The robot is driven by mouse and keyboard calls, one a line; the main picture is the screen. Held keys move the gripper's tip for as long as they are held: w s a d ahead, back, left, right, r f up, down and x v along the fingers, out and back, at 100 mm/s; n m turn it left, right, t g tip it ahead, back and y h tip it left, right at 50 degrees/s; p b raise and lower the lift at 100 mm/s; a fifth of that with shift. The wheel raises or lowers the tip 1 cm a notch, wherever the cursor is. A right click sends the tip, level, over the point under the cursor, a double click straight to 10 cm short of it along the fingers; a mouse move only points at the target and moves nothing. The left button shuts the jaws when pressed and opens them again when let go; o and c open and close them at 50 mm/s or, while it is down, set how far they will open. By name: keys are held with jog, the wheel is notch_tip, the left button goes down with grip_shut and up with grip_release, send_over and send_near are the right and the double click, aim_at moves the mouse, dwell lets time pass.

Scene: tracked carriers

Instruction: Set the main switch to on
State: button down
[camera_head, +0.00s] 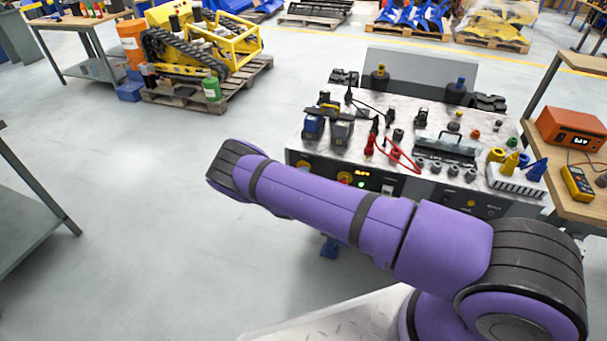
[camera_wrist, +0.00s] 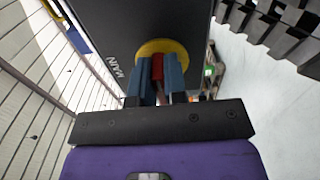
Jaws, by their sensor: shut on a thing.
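In the wrist view, the main switch is a red handle (camera_wrist: 157,68) on a round yellow plate (camera_wrist: 166,46), set in a dark panel (camera_wrist: 118,28). Lettering that seems to read MAIN is beside it. My gripper (camera_wrist: 158,64) has its two blue-grey fingers on either side of the handle and is shut on it. The handle runs roughly along the fingers; its on or off position cannot be read. In the head view my purple arm crosses in front of the console (camera_head: 470,133), and my gripper is not visible there.
The console top carries red cables (camera_head: 402,155), knobs and several small parts. A wooden bench (camera_head: 567,120) with an orange instrument (camera_head: 572,129) stands at right. The floor (camera_head: 130,200) at left is clear.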

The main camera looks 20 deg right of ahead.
jog(key=shift+s+f, duration=0.1)
dwell(0.4)
jog(key=c, duration=1.2)
grip_release()
jog(key=shift+o, duration=0.2)
jog(key=v, duration=1)
jog(key=shift+s+a, duration=0.25)
jog(key=shift+s, duration=0.05)
